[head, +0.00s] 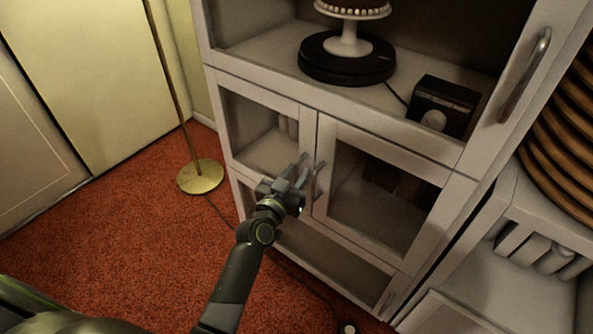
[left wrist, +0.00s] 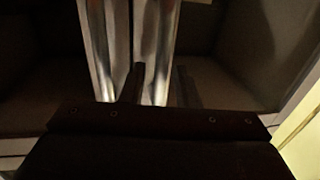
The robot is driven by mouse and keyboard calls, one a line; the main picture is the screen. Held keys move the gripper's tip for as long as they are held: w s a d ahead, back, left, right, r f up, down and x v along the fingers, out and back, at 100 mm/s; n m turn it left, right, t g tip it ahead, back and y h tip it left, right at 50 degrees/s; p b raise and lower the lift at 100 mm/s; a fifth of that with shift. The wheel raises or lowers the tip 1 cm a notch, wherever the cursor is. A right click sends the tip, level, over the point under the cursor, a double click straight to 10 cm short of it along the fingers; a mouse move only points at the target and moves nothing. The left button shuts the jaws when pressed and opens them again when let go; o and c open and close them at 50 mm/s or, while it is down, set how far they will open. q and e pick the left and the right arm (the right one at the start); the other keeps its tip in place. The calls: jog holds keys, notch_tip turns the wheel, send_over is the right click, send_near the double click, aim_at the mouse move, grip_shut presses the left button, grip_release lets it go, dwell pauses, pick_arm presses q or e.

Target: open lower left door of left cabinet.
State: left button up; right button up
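The cabinet's lower left door (head: 262,132) is white-framed with a glass pane, and it looks shut. Its handle is by the inner edge, mostly hidden behind my gripper. The right door (head: 378,190) beside it is also shut, with its own handle (head: 318,182). My left gripper (head: 291,180) is at the left door's inner edge, in front of the handle area. In the left wrist view its two dark fingers (left wrist: 160,88) stand apart, with a pale vertical strip between them. I cannot tell whether they touch the handle. My right gripper is not in view.
A brass lamp base (head: 200,177) stands on the red carpet (head: 120,230) to the left. A white shelf unit (head: 505,265) stands at the right.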

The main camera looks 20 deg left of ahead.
pick_arm(q)
jog(key=shift+w, duration=0.35)
jog(key=shift+c, duration=0.3)
grip_shut()
jog(key=shift+s, duration=0.15)
